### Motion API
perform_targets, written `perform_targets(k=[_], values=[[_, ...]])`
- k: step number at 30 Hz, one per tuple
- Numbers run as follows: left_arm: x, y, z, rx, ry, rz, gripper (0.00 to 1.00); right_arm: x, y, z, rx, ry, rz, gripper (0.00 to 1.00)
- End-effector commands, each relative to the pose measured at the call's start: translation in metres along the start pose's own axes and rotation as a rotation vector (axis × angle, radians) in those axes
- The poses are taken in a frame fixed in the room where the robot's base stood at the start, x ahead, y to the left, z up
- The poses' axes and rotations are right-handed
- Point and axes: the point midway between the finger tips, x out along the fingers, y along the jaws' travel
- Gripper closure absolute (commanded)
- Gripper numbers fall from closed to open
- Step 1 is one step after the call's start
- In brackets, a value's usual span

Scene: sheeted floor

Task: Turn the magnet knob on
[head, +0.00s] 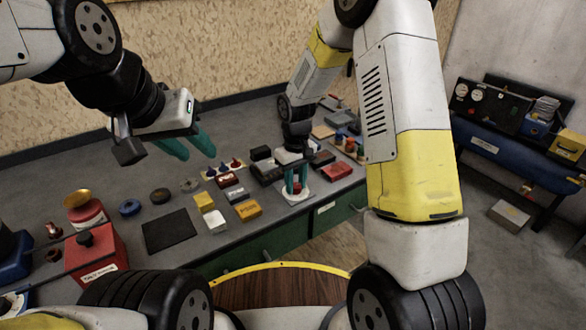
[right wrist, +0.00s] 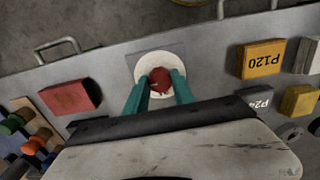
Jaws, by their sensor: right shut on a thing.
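The magnet knob is a dark red round knob (right wrist: 160,76) on a white round base (right wrist: 152,62), seen in the right wrist view. In the head view the white base (head: 296,198) lies near the bench's front edge. My right gripper (right wrist: 160,86) points down with its teal fingers on either side of the knob, shut on it.
A dark square pad (head: 168,231) and a red box (head: 96,252) are at the left. A metal drawer handle (right wrist: 67,46) is near the edge.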

Motion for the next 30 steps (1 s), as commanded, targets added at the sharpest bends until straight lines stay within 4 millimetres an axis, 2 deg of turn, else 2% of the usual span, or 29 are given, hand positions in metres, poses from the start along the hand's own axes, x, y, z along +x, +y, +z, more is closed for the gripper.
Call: perform_targets(k=[17, 18, 20, 21, 30], values=[[0.0, 0.0, 0.0, 0.0, 0.0, 0.0, 0.64, -0.0009, 0.0006, -0.0011, 0.029, 0.003, 0.001, 1.0], [0.0, 0.0, 0.0, 0.0, 0.0, 0.0, 0.64, -0.0008, 0.0006, -0.0011, 0.029, 0.003, 0.001, 0.62], [0.0, 0.0, 0.0, 0.0, 0.0, 0.0, 0.64, -0.0007, 0.0005, -0.0009, 0.029, 0.003, 0.001, 0.5], [0.0, 0.0, 0.0, 0.0, 0.0, 0.0, 0.64, -0.0006, 0.0005, -0.0008, 0.029, 0.003, 0.001, 0.48], [0.0, 0.0, 0.0, 0.0, 0.0, 0.0, 0.64, -0.0016, 0.0003, -0.0005, 0.027, 0.002, 0.0, 0.48]])
